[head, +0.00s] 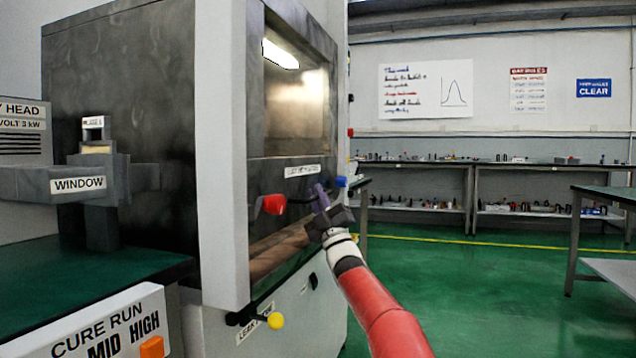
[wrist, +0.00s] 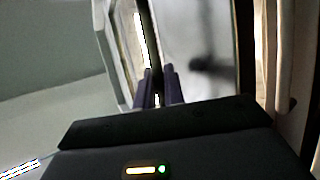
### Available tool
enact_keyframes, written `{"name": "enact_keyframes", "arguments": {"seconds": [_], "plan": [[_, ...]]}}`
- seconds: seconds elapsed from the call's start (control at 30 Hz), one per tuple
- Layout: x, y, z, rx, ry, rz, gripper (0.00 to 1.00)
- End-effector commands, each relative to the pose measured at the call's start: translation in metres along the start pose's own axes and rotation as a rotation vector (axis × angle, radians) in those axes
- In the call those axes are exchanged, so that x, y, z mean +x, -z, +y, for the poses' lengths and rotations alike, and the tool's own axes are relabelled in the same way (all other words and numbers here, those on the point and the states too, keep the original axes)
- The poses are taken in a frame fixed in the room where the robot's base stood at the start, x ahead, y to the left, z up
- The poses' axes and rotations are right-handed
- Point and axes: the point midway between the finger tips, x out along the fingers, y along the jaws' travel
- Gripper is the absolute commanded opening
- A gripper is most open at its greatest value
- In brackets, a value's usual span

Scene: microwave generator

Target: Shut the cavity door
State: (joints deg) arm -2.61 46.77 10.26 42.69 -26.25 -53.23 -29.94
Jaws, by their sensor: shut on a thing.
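The cabinet (head: 125,90) stands at the left of the head view. Its front has a lit cavity window (head: 300,110), with a dark panel (head: 262,180) below that carries a label. I cannot tell how far the cavity door stands from its frame. My gripper (head: 319,192) is at the right part of this panel, its purple fingers pointing up at it. In the wrist view the fingers (wrist: 159,86) are close together, shut on a thin part in front of a pale panel (wrist: 195,50). The part itself is mostly hidden by the fingers.
A red knob (head: 273,204) sits left of my gripper and a blue one (head: 341,182) just right of it. A yellow knob (head: 275,321) is low on the cabinet. Green floor (head: 450,290) is free to the right, before shelves and a table.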

Motion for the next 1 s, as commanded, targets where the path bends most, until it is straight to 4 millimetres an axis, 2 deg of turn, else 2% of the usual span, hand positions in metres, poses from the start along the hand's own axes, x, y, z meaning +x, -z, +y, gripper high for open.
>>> {"name": "enact_keyframes", "arguments": {"seconds": [0.1,0.47,0.5,0.57,0.87,1.0], "plan": [[-0.004,-0.004,-0.005,0.0,0.001,0.001,0.0],[-0.004,-0.005,-0.006,-0.001,0.002,0.0,0.0],[-0.004,-0.005,-0.006,-0.001,0.002,0.0,0.12],[-0.004,-0.005,-0.006,0.0,0.002,0.0,0.2],[-0.005,-0.006,-0.006,0.0,0.001,0.0,0.2],[-0.015,-0.006,-0.007,0.0,0.002,-0.001,0.2]]}}
